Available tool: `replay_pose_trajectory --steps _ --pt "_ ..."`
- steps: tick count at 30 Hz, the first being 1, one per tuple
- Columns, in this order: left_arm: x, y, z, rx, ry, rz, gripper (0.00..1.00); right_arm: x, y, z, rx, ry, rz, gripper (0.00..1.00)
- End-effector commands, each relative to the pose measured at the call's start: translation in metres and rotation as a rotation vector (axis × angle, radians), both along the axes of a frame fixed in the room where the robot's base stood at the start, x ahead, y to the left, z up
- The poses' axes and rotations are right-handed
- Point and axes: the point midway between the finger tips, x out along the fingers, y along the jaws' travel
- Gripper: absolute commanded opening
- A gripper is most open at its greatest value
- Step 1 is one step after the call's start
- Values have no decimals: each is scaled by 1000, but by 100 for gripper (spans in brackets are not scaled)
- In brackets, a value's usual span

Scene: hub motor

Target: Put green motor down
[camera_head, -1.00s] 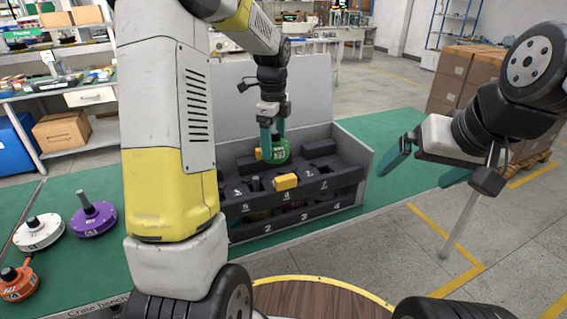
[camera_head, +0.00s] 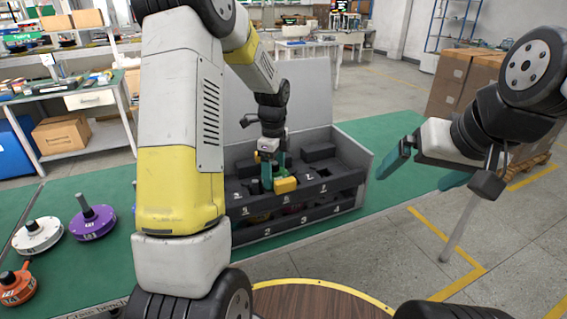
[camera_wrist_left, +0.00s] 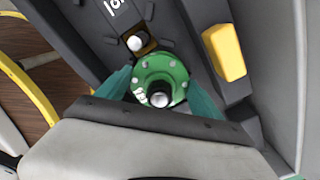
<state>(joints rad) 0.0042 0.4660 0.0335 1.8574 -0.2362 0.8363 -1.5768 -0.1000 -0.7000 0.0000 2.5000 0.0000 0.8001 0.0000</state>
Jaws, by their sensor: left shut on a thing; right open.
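The green motor (camera_wrist_left: 160,80) is a round green hub with a black and silver shaft. It shows in the left wrist view between the fingers of my left gripper (camera_wrist_left: 160,95), which is shut on it. In the head view my left gripper (camera_head: 272,180) is low over the front of the grey crate (camera_head: 362,170), and the motor is mostly hidden there. I cannot tell whether the motor touches the dark insert (camera_head: 318,153). My right gripper (camera_head: 430,170) is open and empty, in the air right of the crate.
A yellow block (camera_head: 284,185) is at the crate's front, close to my left gripper. White (camera_head: 38,236), purple (camera_head: 93,222) and orange (camera_head: 17,287) motors stand on the green bench top (camera_head: 75,262) at left. The bench right of the crate is clear.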

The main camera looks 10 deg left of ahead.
Motion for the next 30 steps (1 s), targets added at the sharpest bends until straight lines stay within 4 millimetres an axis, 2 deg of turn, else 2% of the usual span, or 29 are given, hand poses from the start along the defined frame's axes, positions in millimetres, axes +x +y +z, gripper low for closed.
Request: replay_pose_trajectory --steps 2,3,6,15,19,23,30 --pt "0 0 -1 0 -1 0 3 0 0 0 0 0 0 97" --pt "0 0 -2 0 1 0 80 0 0 0 0 0 0 97" --pt "0 0 -2 0 1 0 98 0 0 0 0 0 0 97" --pt "0 0 -1 0 0 0 98 0 0 0 0 0 0 97" --pt "1 0 8 -1 -3 1 98 0 0 0 0 0 0 97" --pt "1 0 30 0 -5 1 98 0 0 0 0 0 0 97" --pt "1 0 83 0 -5 1 98 0 0 0 0 0 0 97"
